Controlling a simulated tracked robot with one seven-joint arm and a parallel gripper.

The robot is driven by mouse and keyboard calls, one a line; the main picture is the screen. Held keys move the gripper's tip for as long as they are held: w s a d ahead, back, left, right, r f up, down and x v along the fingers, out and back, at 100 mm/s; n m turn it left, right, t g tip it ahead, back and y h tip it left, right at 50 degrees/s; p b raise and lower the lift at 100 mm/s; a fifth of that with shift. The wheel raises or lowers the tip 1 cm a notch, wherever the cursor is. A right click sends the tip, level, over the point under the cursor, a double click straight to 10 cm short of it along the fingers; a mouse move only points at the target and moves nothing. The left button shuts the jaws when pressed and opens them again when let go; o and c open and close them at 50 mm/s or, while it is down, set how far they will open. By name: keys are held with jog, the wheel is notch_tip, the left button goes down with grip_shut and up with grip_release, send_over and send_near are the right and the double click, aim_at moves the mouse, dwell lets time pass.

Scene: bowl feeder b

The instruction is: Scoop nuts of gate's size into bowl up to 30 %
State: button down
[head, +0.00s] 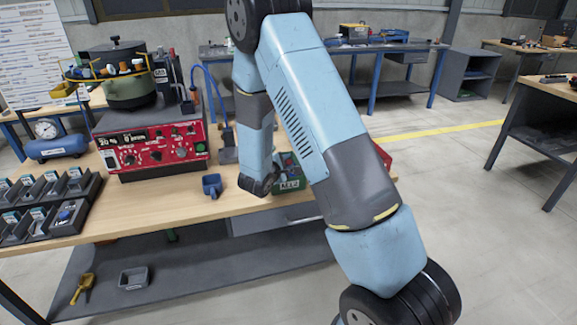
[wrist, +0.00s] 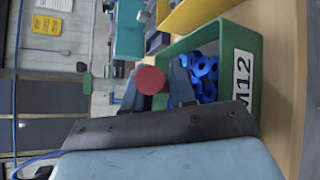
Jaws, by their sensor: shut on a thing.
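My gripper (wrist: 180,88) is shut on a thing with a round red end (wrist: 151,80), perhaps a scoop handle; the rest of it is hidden. The gripper is at a green bin (wrist: 245,103) labelled M12, which holds blue nuts (wrist: 205,72). In the head view the green bin (head: 292,184) stands at the table's right part, partly behind my arm. I cannot tell whether the held thing touches the nuts. The green feeder bowl (head: 130,92) stands on a red control box (head: 150,148) at the left. Its inside and the gate's size are not readable.
A small blue cup-like container (head: 212,185) stands on the table (head: 165,205) before the box. Black trays (head: 62,222) with small compartments lie at the left. A yellow scoop (head: 82,288) and a grey container (head: 133,278) lie on the lower shelf. A yellow bin (wrist: 195,14) adjoins the green one.

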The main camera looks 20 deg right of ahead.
jog(key=shift+r, duration=2.6)
jog(key=shift+m+t, duration=0.5)
jog(key=shift+s+r, duration=0.2)
jog(key=shift+r, duration=0.55)
jog(key=shift+s+r, duration=0.15)
jog(key=shift+r, duration=0.65)
jog(key=shift+s+r, duration=0.2)
jog(key=shift+r, duration=0.55)
jog(key=shift+w, duration=0.1)
